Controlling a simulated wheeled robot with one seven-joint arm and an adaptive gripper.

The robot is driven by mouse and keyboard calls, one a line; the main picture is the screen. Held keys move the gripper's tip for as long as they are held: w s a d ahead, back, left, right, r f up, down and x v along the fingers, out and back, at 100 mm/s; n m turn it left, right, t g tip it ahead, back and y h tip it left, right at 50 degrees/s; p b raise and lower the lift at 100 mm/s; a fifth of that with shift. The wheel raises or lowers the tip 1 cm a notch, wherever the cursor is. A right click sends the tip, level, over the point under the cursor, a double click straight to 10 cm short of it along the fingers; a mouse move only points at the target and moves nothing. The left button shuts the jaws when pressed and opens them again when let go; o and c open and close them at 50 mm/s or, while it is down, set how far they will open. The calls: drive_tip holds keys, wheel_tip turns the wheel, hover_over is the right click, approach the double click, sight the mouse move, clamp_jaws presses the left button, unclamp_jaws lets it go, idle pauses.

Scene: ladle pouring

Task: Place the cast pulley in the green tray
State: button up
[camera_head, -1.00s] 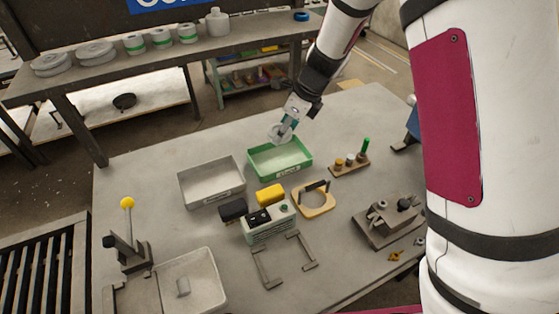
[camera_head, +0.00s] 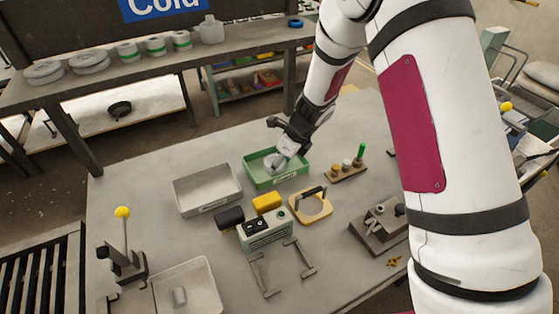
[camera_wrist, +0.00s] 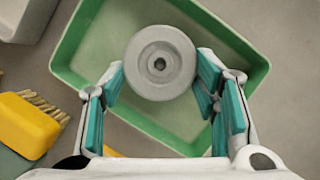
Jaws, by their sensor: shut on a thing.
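The cast pulley (camera_wrist: 160,62) is a round grey disc with a hub and a centre hole, seen face-on in the wrist view. My gripper (camera_wrist: 160,84) has its teal-padded fingers on either side of the pulley and is shut on it. The green tray (camera_wrist: 255,70) lies behind the pulley in the wrist view, with its bare floor showing around it. In the head view the pulley (camera_head: 272,161) is within the outline of the green tray (camera_head: 263,183), under my gripper (camera_head: 280,160). I cannot tell whether the pulley touches the tray floor.
A grey tray (camera_head: 207,207) stands left of the green tray. A yellow brush (camera_head: 267,202), a yellow ring-shaped holder (camera_head: 325,211) and a wooden rack (camera_head: 346,173) with small pegs stand in front and to the right. A yellow-knobbed lever (camera_head: 123,213) is at the left.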

drive_tip(key=o, duration=1.4)
drive_tip(key=shift+f, duration=0.1)
